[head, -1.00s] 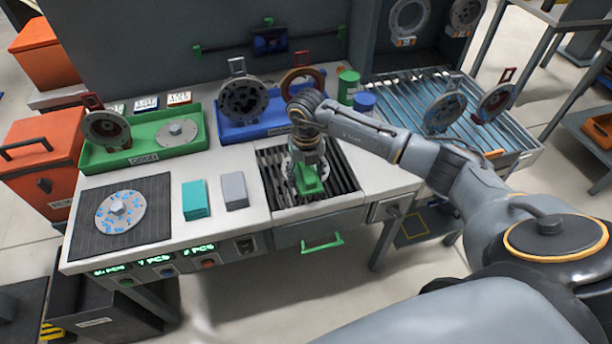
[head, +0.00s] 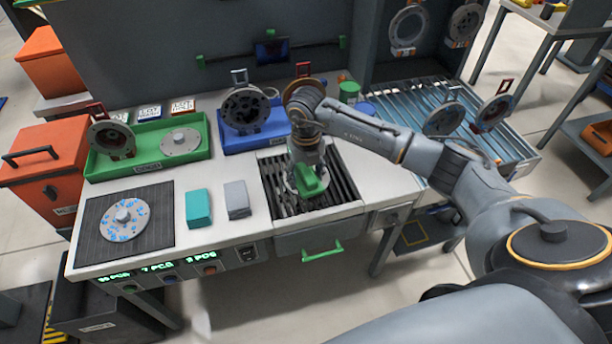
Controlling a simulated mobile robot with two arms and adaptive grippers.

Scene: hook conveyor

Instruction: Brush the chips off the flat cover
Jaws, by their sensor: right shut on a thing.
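My right gripper (head: 308,170) is shut on a green block-like thing (head: 313,184), which looks like a brush handle. It points down over the dark slotted grate (head: 341,188) in the worktop. A pale grey round edge shows around the green thing, but I cannot tell whether it is a cover lying there or part of the gripper. A flat grey disc cover (head: 135,226) with a central knob and scattered blue chips lies on the black mat (head: 160,201) at the left, away from the gripper. My left gripper is not in view.
A green tray (head: 150,172) holds a flanged part and a clean flat disc (head: 181,141). A blue tray (head: 236,144) holds a dark round part. A teal block (head: 198,208) and a grey block (head: 237,199) lie between mat and grate. A slatted conveyor (head: 400,105) is behind my right arm.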

